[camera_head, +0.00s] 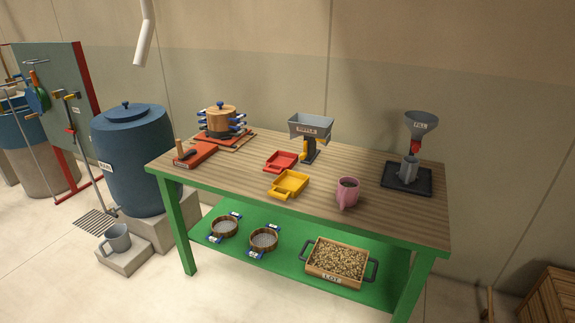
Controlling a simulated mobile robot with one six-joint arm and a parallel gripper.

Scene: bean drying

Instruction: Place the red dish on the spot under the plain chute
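The red dish (281,161) is a shallow square dish with a short handle. It lies on the wooden table top, left of the riffle divider (311,126), and looks empty. The divider has a grey hopper on a dark stand. A yellow chute (304,153) shows low on its left side. A plain chute cannot be made out clearly; it may be hidden by the stand. The spot under it cannot be made out either. A yellow dish (290,184) lies in front of the divider, close to the red dish. My gripper is not in view.
A pink mug (347,192) stands right of the yellow dish. A grey funnel (421,127) stands over a black tray (405,180) at the right. Stacked sieves (221,122) and a red block tool (194,154) are at the left. The front right table top is clear.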

